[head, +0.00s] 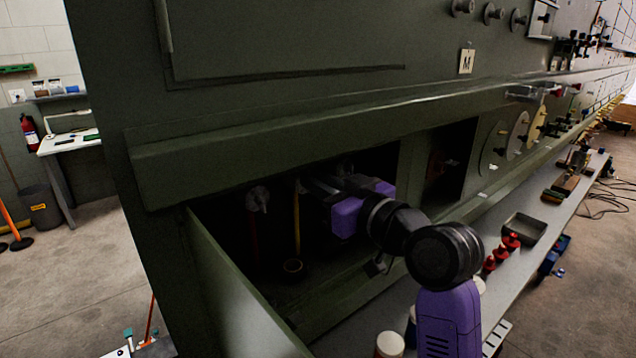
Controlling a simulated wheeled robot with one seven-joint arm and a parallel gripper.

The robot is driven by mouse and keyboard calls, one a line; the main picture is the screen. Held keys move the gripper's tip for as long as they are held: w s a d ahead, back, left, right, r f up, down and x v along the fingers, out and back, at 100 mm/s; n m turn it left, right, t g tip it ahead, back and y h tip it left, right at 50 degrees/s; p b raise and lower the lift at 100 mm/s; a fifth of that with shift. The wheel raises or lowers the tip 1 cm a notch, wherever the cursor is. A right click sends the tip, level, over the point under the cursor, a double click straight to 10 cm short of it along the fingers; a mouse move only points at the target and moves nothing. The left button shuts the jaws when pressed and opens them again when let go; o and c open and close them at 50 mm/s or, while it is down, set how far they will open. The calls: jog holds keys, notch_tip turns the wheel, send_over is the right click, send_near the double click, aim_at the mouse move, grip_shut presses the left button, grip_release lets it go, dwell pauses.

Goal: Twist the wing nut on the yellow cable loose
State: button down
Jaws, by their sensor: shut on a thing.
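The yellow cable (296,222) hangs vertically inside the dark open bay in the green fuselage side, with a ring-like end (292,267) near the bay floor. My gripper (308,184) reaches into the bay from the right, with its fingertips at the top of the yellow cable. It is shut on the wing nut there, which the fingers and the shadow mostly hide. To the left, another wing nut (257,198) sits above an orange-red cable (254,240), apart from my gripper.
An opened green panel (235,290) slants out at the bay's lower left. A green ledge (270,150) runs just above the bay. A grey shelf (480,222) at right holds red bottles (511,242) and a tray (524,228). A white-lidded jar (389,345) stands below my arm.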

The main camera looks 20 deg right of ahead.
jog(key=shift+f+n+b, duration=0.3)
jog(key=shift+n, duration=0.1)
jog(key=shift+s+a+f+n+b, duration=0.15)
jog(key=shift+f+n+b, duration=0.1)
jog(key=shift+n+b, duration=2.2)
jog(key=shift+w+a+f+n+b, duration=0.1)
jog(key=shift+f+n+b, duration=0.1)
jog(key=shift+n+b, duration=2.25)
jog(key=shift+s+a+f+n+b, duration=0.2)
jog(key=shift+n+b, duration=1.4)
jog(key=shift+n, duration=1.6)
jog(key=shift+w, duration=0.15)
jog(key=c, duration=1.5)
grip_release()
jog(key=shift+r, duration=0.1)
